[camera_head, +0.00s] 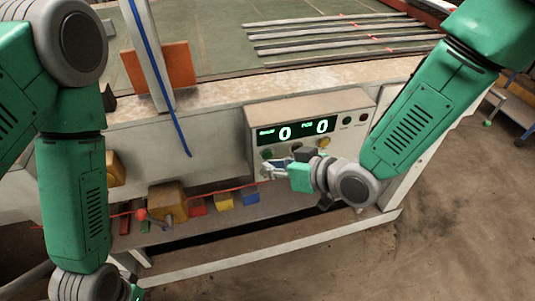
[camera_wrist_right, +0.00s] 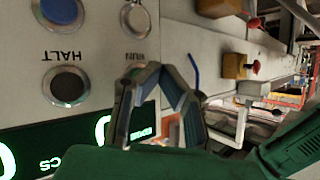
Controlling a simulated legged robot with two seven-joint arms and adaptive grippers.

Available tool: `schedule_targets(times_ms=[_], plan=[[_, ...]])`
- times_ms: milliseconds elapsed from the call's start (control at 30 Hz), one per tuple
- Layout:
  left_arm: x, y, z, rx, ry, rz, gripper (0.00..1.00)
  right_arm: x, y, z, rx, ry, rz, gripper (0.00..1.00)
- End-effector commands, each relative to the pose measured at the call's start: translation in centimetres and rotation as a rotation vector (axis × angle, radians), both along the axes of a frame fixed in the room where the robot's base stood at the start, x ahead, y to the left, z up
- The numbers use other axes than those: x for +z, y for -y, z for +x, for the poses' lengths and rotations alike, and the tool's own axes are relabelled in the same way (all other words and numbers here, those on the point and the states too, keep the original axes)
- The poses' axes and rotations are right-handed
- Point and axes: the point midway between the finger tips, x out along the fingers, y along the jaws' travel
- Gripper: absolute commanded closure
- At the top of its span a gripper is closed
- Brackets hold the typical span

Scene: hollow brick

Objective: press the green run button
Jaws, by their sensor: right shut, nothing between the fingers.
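The control box (camera_head: 310,105) stands on the machine's front, with a lit display reading two zeros. A green button (camera_head: 266,154) shows at its lower left in the head view. In the right wrist view, the RUN label (camera_wrist_right: 142,56) appears upside down, and the button beside it (camera_wrist_right: 133,70) is mostly hidden behind my finger. My right gripper (camera_head: 267,168) is shut and empty, close to the green button and just below it. It also shows in the right wrist view (camera_wrist_right: 155,76). I cannot tell whether it touches the button.
The dark HALT button (camera_wrist_right: 67,87) is beside RUN, and a blue button (camera_wrist_right: 62,10) is nearby. A yellow box with a red-knobbed lever (camera_head: 168,203) and small coloured blocks (camera_head: 223,200) line the ledge below. A blue rod (camera_head: 158,75) rises at the left.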

Motion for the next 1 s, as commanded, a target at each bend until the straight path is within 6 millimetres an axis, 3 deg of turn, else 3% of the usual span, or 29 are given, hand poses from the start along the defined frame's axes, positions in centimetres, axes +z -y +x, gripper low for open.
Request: schedule_targets(times_ms=[1000], plan=[[0.12,0.00,-0.01,0.000,0.000,0.000,0.44,0.16,-0.24,0.79,0.000,0.000,0.000,1.00]])
